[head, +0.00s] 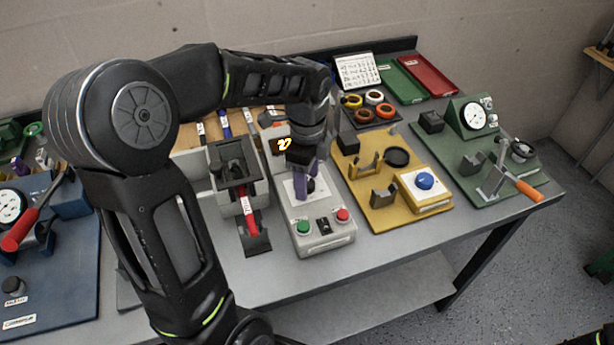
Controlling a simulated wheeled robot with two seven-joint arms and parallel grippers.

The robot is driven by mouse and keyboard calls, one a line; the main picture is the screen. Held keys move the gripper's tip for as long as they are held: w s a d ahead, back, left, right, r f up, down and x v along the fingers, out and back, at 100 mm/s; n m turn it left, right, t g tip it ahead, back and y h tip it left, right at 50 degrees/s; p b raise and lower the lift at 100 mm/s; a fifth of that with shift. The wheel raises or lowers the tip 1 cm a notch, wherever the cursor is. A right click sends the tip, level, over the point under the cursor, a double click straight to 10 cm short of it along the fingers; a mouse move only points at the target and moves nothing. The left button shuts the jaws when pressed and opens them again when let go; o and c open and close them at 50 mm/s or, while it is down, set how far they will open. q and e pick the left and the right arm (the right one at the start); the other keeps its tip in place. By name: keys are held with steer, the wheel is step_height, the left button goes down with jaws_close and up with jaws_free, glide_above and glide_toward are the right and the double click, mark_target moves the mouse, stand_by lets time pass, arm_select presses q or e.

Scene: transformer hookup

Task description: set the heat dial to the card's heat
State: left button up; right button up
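The heat dial (310,186) is a small dark knob on a pale plate on top of the grey control box (323,239). A lit yellow readout (284,144) at the back of the box seems to show two digits, too small to read surely. My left gripper (305,190) points down with its purple fingers at the dial and hides part of it. Whether the fingers are closed on the knob or just around it cannot be told. The white card (356,70) stands at the back of the table; its writing is too small to read. My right gripper is not in view.
A green button (303,227) and a red button (343,215) sit in front of the dial. A yellow fixture (380,205) with a blue knob is close on the right. A grey clamp with a red handle (245,215) is close on the left.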

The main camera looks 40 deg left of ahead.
arm_select(q)
step_height(320, 180, up, 8)
steer(key=shift+f+b, duration=0.1)
steer(key=shift+b, duration=0.3)
stand_by(0.3)
stand_by(0.4)
